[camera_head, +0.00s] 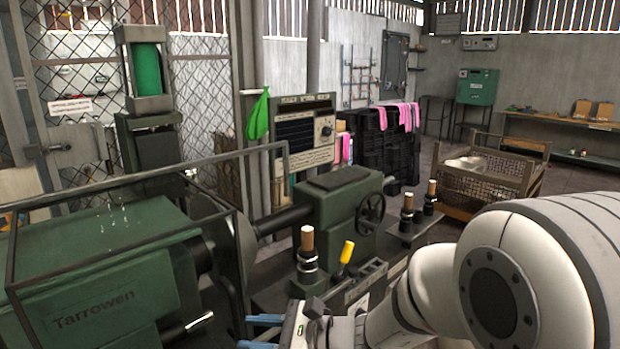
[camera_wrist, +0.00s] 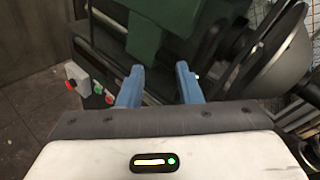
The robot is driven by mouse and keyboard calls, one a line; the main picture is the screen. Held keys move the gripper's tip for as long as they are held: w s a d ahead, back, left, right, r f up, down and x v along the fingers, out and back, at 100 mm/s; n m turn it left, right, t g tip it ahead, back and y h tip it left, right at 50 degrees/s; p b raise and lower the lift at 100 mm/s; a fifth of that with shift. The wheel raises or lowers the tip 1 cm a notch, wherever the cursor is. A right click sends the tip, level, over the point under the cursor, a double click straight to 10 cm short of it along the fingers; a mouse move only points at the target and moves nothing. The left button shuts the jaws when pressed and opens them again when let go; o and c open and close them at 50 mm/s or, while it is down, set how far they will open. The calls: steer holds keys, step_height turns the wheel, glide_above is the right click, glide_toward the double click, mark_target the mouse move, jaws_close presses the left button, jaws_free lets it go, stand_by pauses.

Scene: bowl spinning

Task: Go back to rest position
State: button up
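My gripper (camera_head: 262,331) shows at the bottom middle of the head view, low in front of the green lathe. Its two blue fingers also show in the wrist view (camera_wrist: 158,88), spread apart with nothing between them. My white arm reaches in from the right of the head view. The green lathe (camera_head: 110,270), marked Tarrowen, fills the left of the head view. Its green tailstock (camera_head: 335,210) with a handwheel stands in the middle. In the wrist view a round metal disc (camera_wrist: 275,50) is at the right of the fingers, apart from them.
A wire basket crate (camera_head: 480,185) with pale bowl-like pieces in it stands at the back right. Black stacked crates (camera_head: 375,150) with pink cloths are behind the tailstock. Open floor lies at the back right.

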steer(key=s+d+n+g+h, duration=0.4)
steer(key=s+n, duration=0.3)
steer(key=s+d+n+t+h+p, duration=0.2)
steer(key=d+n+h, duration=0.7)
steer(key=d, duration=1.1)
steer(key=shift+s+d+r+n+t+h, duration=0.3)
steer(key=shift+s+t+h, duration=0.2)
steer(key=shift+s+h, duration=0.5)
steer(key=shift+w+a, duration=0.1)
steer(key=shift+w, duration=0.1)
